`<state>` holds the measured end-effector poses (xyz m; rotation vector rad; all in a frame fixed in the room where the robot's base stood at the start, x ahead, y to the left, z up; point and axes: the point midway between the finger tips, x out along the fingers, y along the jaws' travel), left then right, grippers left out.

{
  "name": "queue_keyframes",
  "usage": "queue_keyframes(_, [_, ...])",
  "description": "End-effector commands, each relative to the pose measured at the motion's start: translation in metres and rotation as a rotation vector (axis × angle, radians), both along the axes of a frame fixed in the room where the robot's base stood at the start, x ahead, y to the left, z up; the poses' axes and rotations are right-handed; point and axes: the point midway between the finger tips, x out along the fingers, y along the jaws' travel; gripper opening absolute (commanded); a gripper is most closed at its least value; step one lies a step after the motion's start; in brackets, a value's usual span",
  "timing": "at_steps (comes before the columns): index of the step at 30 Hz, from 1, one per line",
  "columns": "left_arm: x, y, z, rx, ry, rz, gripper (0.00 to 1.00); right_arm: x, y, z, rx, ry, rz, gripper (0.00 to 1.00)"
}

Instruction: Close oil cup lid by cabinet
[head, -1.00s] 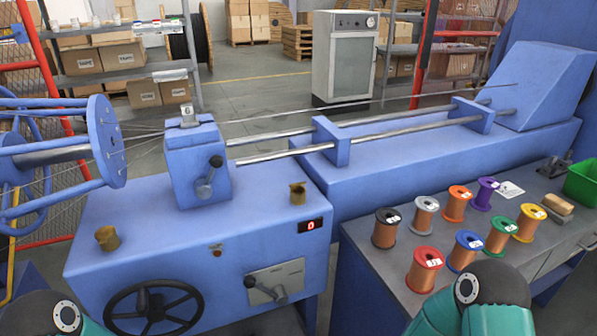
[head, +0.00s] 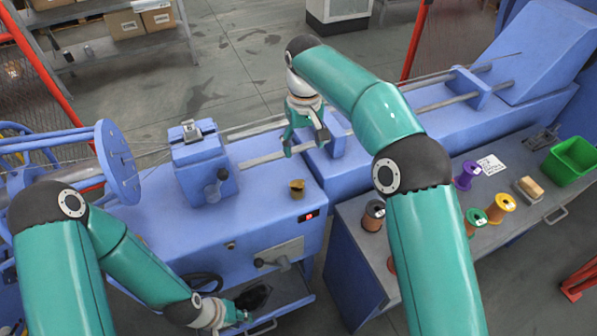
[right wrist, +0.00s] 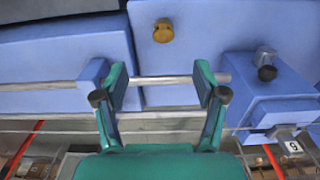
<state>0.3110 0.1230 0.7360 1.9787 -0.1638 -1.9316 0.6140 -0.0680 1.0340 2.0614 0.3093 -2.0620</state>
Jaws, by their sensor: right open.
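A brass oil cup (head: 297,186) stands on the blue cabinet top (head: 262,205), near its right end above the red display. The same cup shows at the top of the right wrist view (right wrist: 163,30). I cannot tell how its lid sits. My right gripper (head: 305,145) is open and empty, above the machine's rods and behind the cup in the head view. In the right wrist view its two fingers (right wrist: 160,95) are spread, with the cup beyond them.
A blue block with a grey lever (head: 216,188) stands left of the cup. Metal rods (head: 262,157) run behind it. A grey bench (head: 350,240) with wire spools and a green bin (head: 570,160) is at the right. My right arm hides part of the bench.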

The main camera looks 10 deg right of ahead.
Motion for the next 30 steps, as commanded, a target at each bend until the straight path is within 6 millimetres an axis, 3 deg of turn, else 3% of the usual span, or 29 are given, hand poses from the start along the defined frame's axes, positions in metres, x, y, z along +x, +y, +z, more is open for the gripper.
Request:
queue_keyframes(8, [-0.001, 0.0, -0.001, 0.0, 0.001, 0.0, 0.3, 0.0, 0.008, -0.038, -0.003, 0.006, 0.015, 0.71])
queue_keyframes(21, [0.0, 0.0, 0.015, 0.0, 0.0, 0.0, 0.3, 0.0, 0.01, -0.13, -0.002, 0.006, 0.017, 0.71])
queue_keyframes(30, [0.0, 0.0, 0.022, 0.0, 0.0, 0.0, 0.3, 0.001, 0.01, -0.163, -0.001, 0.003, 0.019, 0.71])
